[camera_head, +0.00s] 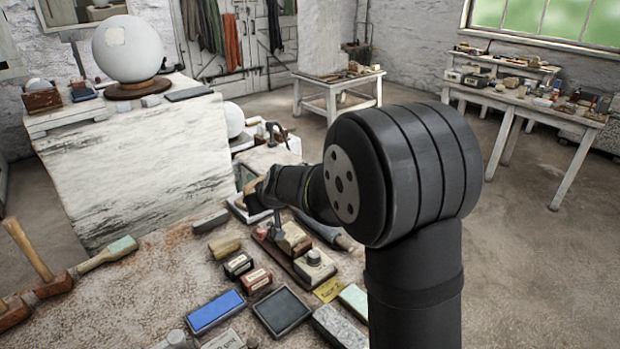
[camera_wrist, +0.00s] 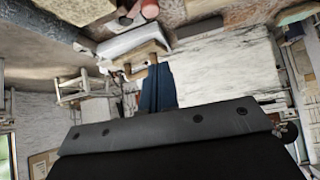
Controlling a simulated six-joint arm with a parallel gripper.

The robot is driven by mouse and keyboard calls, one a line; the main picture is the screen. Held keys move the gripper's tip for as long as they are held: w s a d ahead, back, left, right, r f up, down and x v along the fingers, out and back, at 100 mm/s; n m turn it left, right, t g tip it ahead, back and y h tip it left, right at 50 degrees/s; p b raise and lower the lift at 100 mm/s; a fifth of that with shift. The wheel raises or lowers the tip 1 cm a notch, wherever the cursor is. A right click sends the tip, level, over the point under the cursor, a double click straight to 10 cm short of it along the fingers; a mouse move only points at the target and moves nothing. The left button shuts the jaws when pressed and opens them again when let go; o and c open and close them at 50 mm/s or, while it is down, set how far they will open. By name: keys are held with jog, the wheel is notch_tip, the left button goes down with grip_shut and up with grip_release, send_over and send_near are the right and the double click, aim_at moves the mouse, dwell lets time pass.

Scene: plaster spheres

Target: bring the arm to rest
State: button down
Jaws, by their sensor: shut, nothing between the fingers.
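My gripper (camera_head: 256,194) is at the far end of my dark arm, low over the back of the workbench. It is small and partly lost among the tools there. It is shut, with nothing held. The dark edge of my own wrist (camera_wrist: 180,140) fills the lower part of the wrist view, and the fingertips cannot be made out there.
The brown workbench (camera_head: 130,285) carries a blue stone (camera_head: 215,312), a dark slab (camera_head: 282,311) and several small boxes. A mallet (camera_head: 35,262) lies at left. A plaster sphere (camera_head: 128,48) stands on a white block (camera_head: 150,165). Open floor lies right of my arm.

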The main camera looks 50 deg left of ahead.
dwell(0.3)
jog(key=x, duration=0.6)
jog(key=s+x, duration=0.1)
jog(key=x, duration=0.2)
jog(key=shift+d+f, duration=0.15)
jog(key=shift+f, duration=0.3)
jog(key=shift+w+d+f, duration=0.1)
jog(key=shift+d, duration=1.35)
